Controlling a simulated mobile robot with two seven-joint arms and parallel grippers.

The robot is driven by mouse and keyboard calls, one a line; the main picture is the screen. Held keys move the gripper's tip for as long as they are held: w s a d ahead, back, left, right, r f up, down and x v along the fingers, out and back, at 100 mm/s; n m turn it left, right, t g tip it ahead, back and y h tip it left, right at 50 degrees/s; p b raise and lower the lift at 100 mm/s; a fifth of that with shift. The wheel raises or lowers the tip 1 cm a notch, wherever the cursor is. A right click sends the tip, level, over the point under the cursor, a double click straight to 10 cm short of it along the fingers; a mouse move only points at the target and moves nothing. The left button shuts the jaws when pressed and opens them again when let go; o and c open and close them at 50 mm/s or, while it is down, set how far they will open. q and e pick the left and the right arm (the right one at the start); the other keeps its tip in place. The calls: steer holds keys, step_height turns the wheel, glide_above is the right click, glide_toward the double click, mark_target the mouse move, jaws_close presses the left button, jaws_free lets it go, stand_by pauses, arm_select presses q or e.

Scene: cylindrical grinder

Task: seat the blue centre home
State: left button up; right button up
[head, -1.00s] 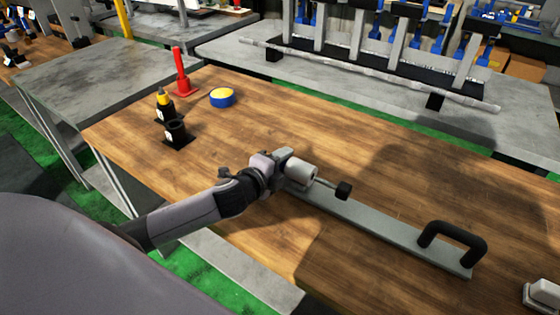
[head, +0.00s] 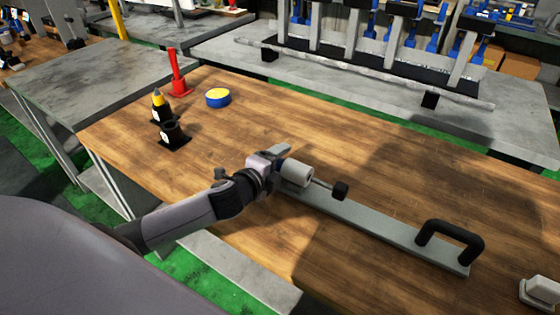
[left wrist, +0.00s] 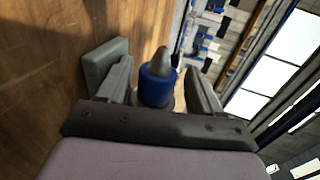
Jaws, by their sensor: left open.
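The blue centre (left wrist: 157,85), a blue collar with a grey pointed tip, shows in the left wrist view. It stands between the two fingers of my left gripper (left wrist: 158,82), which is open with space beside the collar. In the head view my left gripper (head: 281,157) is at the left end of a grey bar fixture (head: 385,228), beside its pale cylinder (head: 297,173). The blue centre is hidden there. At the far left a black holder (head: 173,136) stands with its top open. Beside it a yellow-tipped centre (head: 158,98) stands in another black holder.
A red post (head: 175,70) on a base and a round blue and yellow tin (head: 218,97) stand at the table's back left. A black handle (head: 450,240) rises from the bar's right end. Bare wood lies between the tin and the bar.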

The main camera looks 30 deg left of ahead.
arm_select(q)
steer(key=v, duration=0.5)
steer(key=shift+s+f, duration=0.1)
steer(key=shift+s, duration=0.05)
steer(key=shift+s+a+r, duration=0.1)
steer(key=shift+s+r, duration=0.3)
steer(key=shift+s, duration=0.3)
